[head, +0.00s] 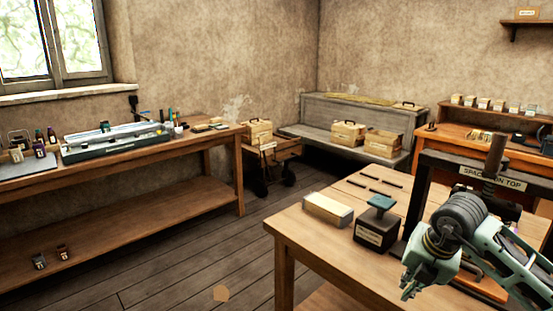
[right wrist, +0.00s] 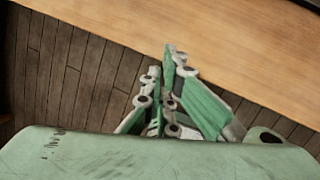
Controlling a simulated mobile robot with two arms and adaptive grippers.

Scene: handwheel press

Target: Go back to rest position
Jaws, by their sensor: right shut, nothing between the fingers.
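My right gripper (head: 408,290) is green and grey and hangs at the lower right of the head view, in front of the press table (head: 318,232). In the right wrist view its fingers (right wrist: 166,88) are together with nothing between them, beside the table's wooden edge and over the dark floor. The press (head: 488,178), with a dark frame, an upright screw and a label on its crossbar, stands behind my right arm, which hides part of it. My left gripper does not show in either view.
On the press table are a pale block (head: 328,209) and a dark labelled block with a teal top (head: 377,223). A long workbench (head: 120,158) stands at the left under the window. Crates (head: 384,144) stand at the back.

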